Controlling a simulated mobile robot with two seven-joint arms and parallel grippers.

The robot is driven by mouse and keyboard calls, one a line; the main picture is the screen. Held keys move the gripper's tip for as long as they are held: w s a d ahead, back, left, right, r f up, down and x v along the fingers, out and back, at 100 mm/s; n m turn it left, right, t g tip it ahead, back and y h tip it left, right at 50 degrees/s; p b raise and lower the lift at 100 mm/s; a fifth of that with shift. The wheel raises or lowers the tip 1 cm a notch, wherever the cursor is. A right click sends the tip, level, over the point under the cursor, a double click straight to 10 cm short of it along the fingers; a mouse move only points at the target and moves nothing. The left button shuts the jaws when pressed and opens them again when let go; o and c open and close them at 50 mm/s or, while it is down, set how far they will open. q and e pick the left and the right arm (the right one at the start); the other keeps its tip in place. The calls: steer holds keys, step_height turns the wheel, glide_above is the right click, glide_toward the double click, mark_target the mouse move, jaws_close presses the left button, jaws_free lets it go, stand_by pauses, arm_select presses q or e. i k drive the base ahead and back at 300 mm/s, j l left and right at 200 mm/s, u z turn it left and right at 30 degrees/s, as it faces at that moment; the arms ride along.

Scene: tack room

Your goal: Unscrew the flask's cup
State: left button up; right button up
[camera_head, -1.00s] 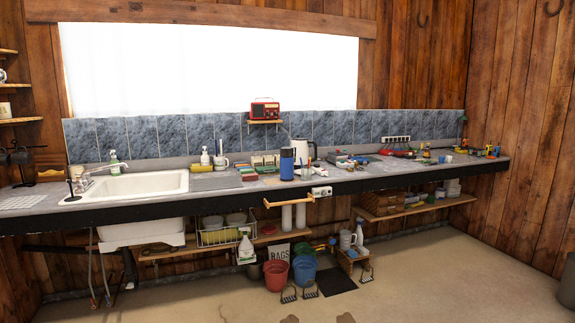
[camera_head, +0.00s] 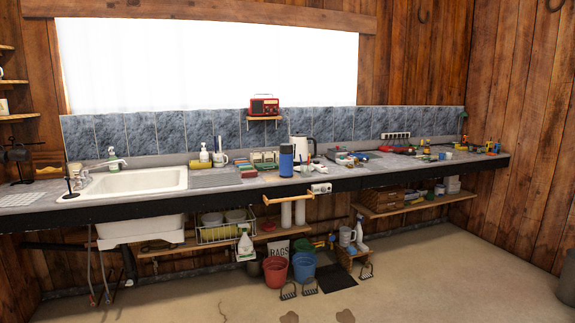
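A blue flask (camera_head: 286,162) with a darker top, which looks like its cup (camera_head: 286,148), stands upright on the long counter, a little right of the middle of the view. It is close to the counter's front edge, just left of a white kettle. The cup appears seated on the flask; its thread is too small to make out. Neither of my grippers is in view.
The grey counter (camera_head: 240,183) runs along the wall. A white kettle (camera_head: 302,147) stands behind the flask and a small cup (camera_head: 305,170) beside it. A wooden rail (camera_head: 288,199) juts out below the front edge. The floor before the counter is mostly clear.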

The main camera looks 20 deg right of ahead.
mark_target(286, 161)
steer(key=i+l+z, duration=0.2)
steer(key=i+l, duration=0.25)
steer(key=i, duration=0.7)
steer(key=i+l+z, duration=0.2)
steer(key=i, duration=1)
steer(key=i+l+z, duration=0.2)
steer(key=i, duration=0.95)
steer(key=j, duration=0.1)
